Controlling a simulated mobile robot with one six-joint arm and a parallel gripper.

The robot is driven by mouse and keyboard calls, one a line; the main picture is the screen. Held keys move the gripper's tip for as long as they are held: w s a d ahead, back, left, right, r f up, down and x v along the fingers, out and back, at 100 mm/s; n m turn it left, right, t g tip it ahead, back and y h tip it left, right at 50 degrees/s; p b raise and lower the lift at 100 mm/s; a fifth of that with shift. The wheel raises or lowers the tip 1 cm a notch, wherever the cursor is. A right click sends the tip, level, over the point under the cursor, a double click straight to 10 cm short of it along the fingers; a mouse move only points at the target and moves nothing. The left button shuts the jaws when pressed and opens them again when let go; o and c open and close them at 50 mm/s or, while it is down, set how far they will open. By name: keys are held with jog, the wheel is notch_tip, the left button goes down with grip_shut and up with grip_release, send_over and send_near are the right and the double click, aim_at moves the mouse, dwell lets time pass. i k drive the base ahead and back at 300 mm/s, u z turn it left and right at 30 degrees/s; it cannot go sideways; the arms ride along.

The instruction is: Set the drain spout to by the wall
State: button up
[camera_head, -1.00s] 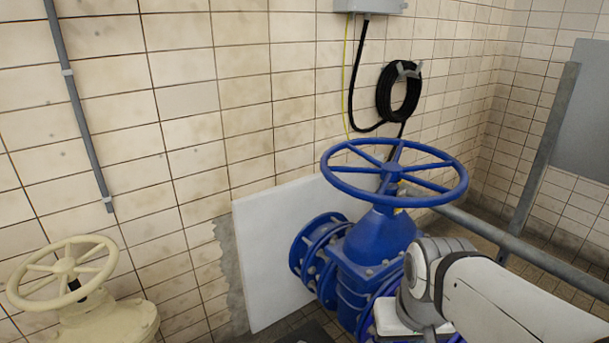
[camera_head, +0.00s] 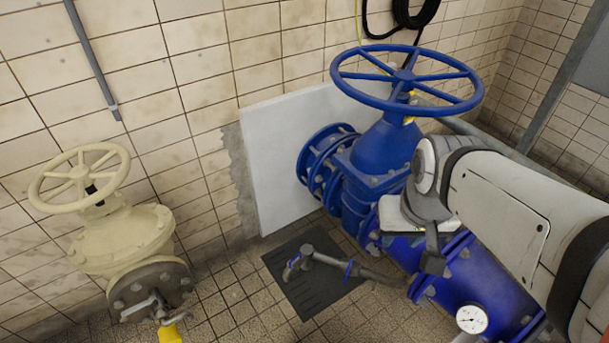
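The drain spout (camera_head: 325,259) is a thin dark grey pipe with a blue ring and an upturned elbow at its free end. It runs low from the blue pipe towards the left. Its free end lies over a dark floor grate (camera_head: 312,293), a little out from the tiled wall. My gripper (camera_head: 434,264) shows as a small dark part below my white arm, in front of the blue pipe. It looks apart from the spout, to its upper right. Its fingers are too small and unclear to tell open from shut.
A large blue valve with a handwheel (camera_head: 407,78) stands behind my arm. A cream valve (camera_head: 117,235) with a yellow lever (camera_head: 170,333) stands at left. A white panel (camera_head: 285,160) leans at the wall. A pressure gauge (camera_head: 471,319) sits at lower right. Floor around the grate is clear.

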aim_at(306, 250)
jog(key=k, duration=1.25)
jog(key=u, duration=0.75)
jog(key=i, duration=2.1)
jog(key=z, duration=0.8)
jog(key=k, duration=0.8)
jog(key=z, duration=0.05)
jog(key=i, duration=0.9)
jog(key=u, duration=0.1)
